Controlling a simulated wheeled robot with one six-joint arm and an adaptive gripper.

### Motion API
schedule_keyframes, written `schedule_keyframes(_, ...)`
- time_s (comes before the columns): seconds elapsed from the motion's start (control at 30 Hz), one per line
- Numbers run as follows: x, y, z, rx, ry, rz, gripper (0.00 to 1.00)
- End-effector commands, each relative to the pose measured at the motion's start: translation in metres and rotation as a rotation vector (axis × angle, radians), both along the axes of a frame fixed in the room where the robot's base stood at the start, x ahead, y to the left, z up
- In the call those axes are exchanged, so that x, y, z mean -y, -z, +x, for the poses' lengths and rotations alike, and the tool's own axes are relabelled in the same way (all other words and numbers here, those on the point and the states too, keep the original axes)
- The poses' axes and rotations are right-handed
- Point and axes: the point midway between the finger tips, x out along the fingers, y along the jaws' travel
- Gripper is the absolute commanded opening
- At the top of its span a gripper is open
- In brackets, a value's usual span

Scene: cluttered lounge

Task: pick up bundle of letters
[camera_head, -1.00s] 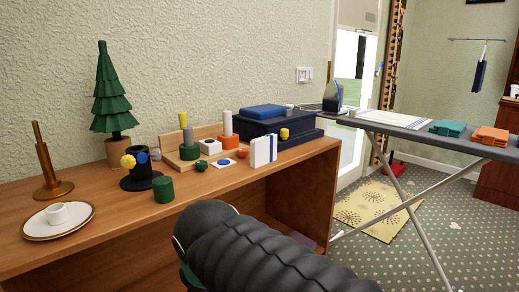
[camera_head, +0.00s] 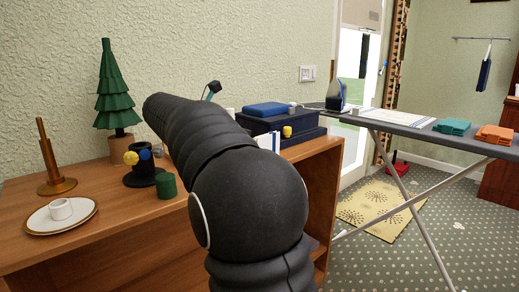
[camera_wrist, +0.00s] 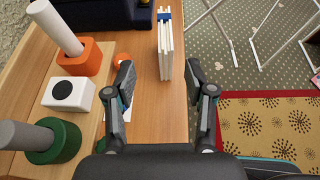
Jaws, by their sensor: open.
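The bundle of letters (camera_wrist: 165,52) is a thin white stack with a blue band, standing upright on edge on the wooden desk. In the wrist view it stands ahead, between the lines of my two fingers. In the head view only its right part (camera_head: 273,142) shows beside my arm, which hides the rest. My gripper (camera_wrist: 159,78) is open and empty, with one finger on each side of the bundle's near end. I cannot tell whether the fingertips reach down beside it.
Left of my gripper stand an orange block (camera_wrist: 88,58) with a white peg, a white block (camera_wrist: 68,94) and a green cylinder (camera_wrist: 54,142). A dark blue box (camera_wrist: 105,14) lies beyond. The desk's right edge is close to the bundle, with floor and rug (camera_wrist: 265,120) below.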

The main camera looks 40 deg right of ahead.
Motion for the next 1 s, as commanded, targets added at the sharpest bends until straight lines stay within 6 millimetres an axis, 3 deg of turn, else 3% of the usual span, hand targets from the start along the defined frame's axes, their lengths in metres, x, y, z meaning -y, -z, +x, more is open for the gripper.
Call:
schedule_keyframes(0.43,0.066,0.025,0.008,-0.011,0.001,-0.009,0.54)
schedule_keyframes(0.77,0.084,0.032,0.01,-0.009,-0.001,-0.007,0.54)
schedule_keyframes(1.0,0.113,0.039,0.006,-0.009,0.001,-0.007,0.54)
